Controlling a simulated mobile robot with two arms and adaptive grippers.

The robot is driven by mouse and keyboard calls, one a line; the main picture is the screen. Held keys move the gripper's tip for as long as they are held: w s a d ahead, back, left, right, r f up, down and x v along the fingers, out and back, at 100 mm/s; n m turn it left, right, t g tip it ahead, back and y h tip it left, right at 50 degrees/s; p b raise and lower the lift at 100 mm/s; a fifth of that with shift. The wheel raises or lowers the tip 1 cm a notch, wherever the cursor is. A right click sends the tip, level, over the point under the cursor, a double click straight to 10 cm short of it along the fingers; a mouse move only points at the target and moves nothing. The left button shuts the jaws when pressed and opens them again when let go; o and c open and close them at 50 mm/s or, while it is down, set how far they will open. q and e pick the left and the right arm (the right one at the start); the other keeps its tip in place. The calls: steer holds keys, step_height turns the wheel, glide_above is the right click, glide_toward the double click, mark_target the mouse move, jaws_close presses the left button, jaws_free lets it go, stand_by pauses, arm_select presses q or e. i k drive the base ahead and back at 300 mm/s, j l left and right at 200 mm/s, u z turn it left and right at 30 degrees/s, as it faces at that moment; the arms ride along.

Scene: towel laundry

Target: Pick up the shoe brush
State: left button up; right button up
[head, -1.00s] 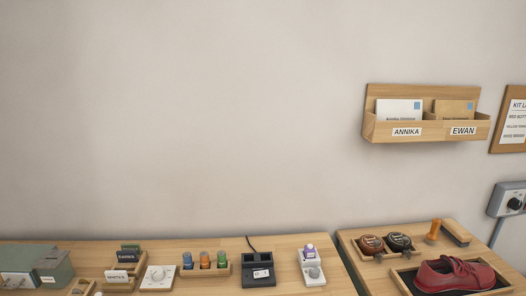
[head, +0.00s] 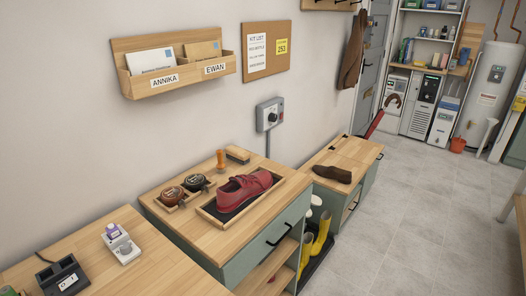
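A small brush with a wooden back and dark bristles (head: 238,155) lies at the back of the shoe cabinet top, close to the wall; it looks like the shoe brush. Beside it on the left stands an upright orange-wood handle (head: 220,160), perhaps a polish dauber. A red shoe (head: 243,188) rests in a dark-lined wooden tray (head: 208,210) in front of them. Neither of my grippers is in view.
Two polish tins (head: 172,196) sit in a small holder on the cabinet (head: 220,240). A lower bench (head: 350,152) to the right bears a brown shoe (head: 332,174). Yellow boots (head: 320,238) stand between them. The grey floor (head: 400,230) at right is open.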

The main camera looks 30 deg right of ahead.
mark_target(238, 155)
steer(key=z, duration=0.9)
steer(key=i+l+u, duration=0.1)
steer(key=u, duration=0.35)
steer(key=l+u, duration=0.2)
steer(key=u, duration=0.25)
steer(key=i+l+u, duration=0.1)
steer(key=u, duration=0.4)
steer(key=l+u, duration=0.25)
steer(key=u, duration=0.2)
